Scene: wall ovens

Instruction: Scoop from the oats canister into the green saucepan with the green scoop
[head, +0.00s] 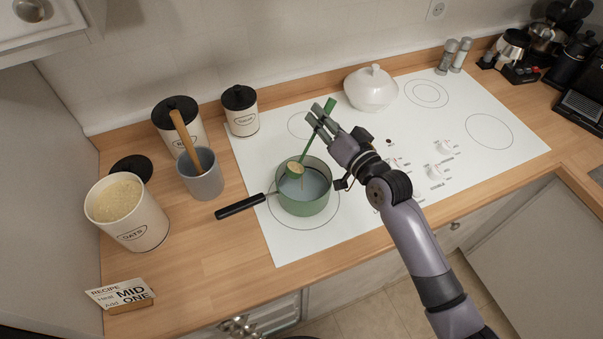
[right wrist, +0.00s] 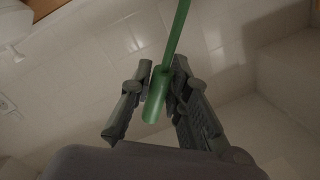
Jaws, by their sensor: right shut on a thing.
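My right gripper (head: 321,118) is shut on the handle of the green scoop (head: 306,147), above the cooktop. The handle also shows between the fingers in the right wrist view (right wrist: 158,95). The scoop's bowl hangs over the green saucepan (head: 308,206) and shows tan oats in it. A short tan streak shows just below the bowl, inside the pan. The pan holds a pale bluish liquid and stands on the front left burner, its black handle pointing left. The open oats canister (head: 140,234), filled near the rim, stands at the left. My left gripper is out of view.
A grey cup (head: 203,183) with a wooden utensil stands between canister and pan. Two black-lidded canisters (head: 240,111) (head: 180,115) stand behind. A white lidded dish (head: 371,91) is on the cooktop. A recipe card (head: 120,294) reads MID and ONE. A black lid (head: 131,167) lies behind the oats.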

